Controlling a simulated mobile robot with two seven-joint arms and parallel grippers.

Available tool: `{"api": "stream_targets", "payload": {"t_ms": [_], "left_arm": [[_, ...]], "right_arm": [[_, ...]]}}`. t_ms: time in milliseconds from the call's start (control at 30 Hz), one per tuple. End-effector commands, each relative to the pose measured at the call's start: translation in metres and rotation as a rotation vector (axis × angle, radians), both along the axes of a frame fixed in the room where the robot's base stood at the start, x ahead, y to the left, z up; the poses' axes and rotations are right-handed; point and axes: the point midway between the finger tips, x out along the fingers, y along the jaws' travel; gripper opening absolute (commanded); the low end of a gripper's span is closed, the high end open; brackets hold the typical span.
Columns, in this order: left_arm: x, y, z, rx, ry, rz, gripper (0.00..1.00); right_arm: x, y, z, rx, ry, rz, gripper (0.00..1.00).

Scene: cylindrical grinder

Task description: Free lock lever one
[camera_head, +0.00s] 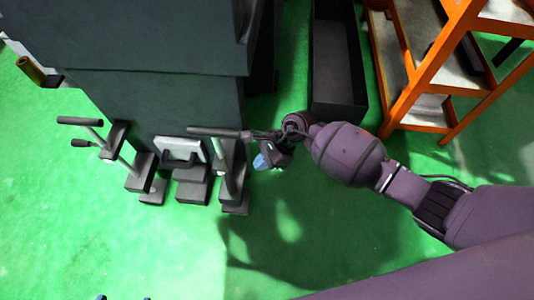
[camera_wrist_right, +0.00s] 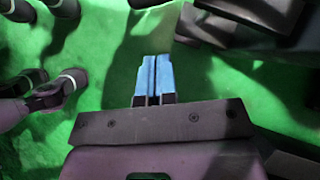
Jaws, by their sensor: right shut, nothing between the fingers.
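Two lever assemblies stand at the foot of the dark grey machine in the head view. The left lever (camera_head: 80,121) has a dark bar handle on a light stem. The right lever (camera_head: 212,131) has a long dark handle lying roughly level, its right end close to my right wrist. I cannot tell which is lock lever one. My right gripper (camera_head: 262,161) is just right of the right lever, with blue fingertips pointing down-left. In the right wrist view its fingers (camera_wrist_right: 153,78) are together, with nothing between them.
The grey machine body (camera_head: 165,95) rises behind the levers. A pale framed handle (camera_head: 180,150) sits between them. A dark open bin (camera_head: 337,65) stands behind my right arm, and an orange shelf rack (camera_head: 415,80) is at the upper right. Green floor in front is clear.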

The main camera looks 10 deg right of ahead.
Motion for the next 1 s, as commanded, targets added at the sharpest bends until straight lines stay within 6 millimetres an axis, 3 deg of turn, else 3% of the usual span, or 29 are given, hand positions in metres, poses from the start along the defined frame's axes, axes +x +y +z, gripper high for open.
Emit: {"api": "stream_targets", "payload": {"t_ms": [33, 267, 400, 600, 1000], "left_arm": [[0.0, -0.001, -0.004, 0.004, 0.004, -0.007, 0.79], [0.005, -0.003, -0.002, -0.003, -0.035, -0.02, 0.79], [0.006, -0.002, -0.002, -0.011, -0.056, -0.016, 0.79], [0.004, -0.001, -0.003, -0.019, -0.068, -0.003, 0.79], [0.005, -0.001, 0.0, -0.022, -0.078, 0.003, 0.79]], "right_arm": [[-0.004, 0.006, -0.014, 0.002, 0.01, 0.0, 0.0], [-0.008, 0.03, -0.044, 0.003, 0.009, -0.001, 0.0], [-0.008, 0.049, -0.045, 0.003, 0.004, -0.001, 0.0], [-0.01, 0.063, -0.048, 0.002, 0.001, -0.001, 0.0], [-0.009, 0.065, -0.048, 0.0, -0.002, -0.001, 0.0]]}}
